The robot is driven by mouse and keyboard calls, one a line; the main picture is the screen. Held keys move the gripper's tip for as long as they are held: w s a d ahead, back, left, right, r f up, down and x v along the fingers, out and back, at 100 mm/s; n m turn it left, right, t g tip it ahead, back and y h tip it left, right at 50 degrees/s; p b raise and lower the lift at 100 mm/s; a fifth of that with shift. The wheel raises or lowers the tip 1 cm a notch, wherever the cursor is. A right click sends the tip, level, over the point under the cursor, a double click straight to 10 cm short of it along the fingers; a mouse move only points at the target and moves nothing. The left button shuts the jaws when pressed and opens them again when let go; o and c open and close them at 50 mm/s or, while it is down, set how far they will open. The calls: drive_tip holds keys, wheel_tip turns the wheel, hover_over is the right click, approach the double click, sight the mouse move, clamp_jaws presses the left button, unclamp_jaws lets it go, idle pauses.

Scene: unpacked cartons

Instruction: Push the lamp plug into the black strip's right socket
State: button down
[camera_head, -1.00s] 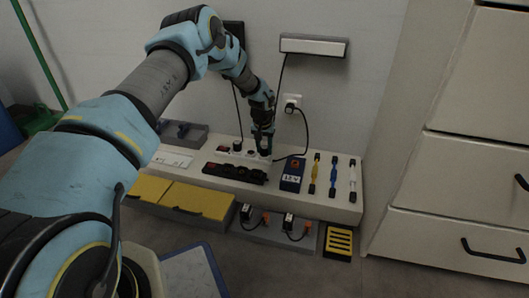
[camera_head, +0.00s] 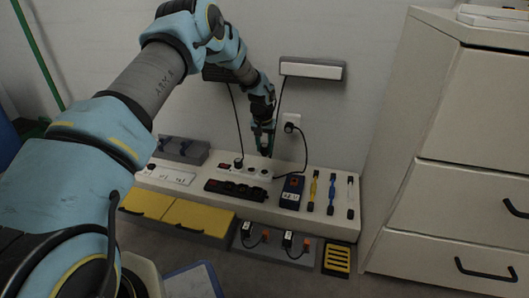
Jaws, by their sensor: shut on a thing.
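My gripper (camera_head: 265,150) is shut on a dark plug, mostly hidden between the fingers, a little above the white strip. A cord runs from the right wall lamp (camera_head: 312,69) down to the gripper. The black strip (camera_head: 235,190) lies on the bench in front of the white strip (camera_head: 252,171), below and left of my gripper. Its right socket is too small and dark to make out. Another plug (camera_head: 238,162) sits at the white strip's left part, with a cord from the left lamp (camera_head: 215,73).
A wall outlet (camera_head: 290,125) holds a plug whose cord runs to the white strip's right end. Yellow-lidded boxes (camera_head: 198,218) stand in front.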

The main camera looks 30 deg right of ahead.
drive_tip(key=shift+r, duration=0.3)
drive_tip(key=s+a+f+p, duration=0.2)
drive_tip(key=s+a+f, duration=0.1)
drive_tip(key=s+a, duration=0.5)
drive_tip(key=shift+d+f+b, duration=0.15)
drive_tip(key=shift+f+b, duration=1.1)
drive_tip(key=shift+f, duration=0.2)
drive_tip(key=shift+d+f+b, duration=0.1)
drive_tip(key=shift+f+b, duration=1.1)
drive_tip(key=shift+f, duration=0.25)
drive_tip(key=shift+r+p, duration=0.1)
drive_tip(key=shift+p, duration=0.45)
drive_tip(key=shift+f, duration=0.7)
idle(0.8)
drive_tip(key=shift+c, duration=1.9)
unclamp_jaws()
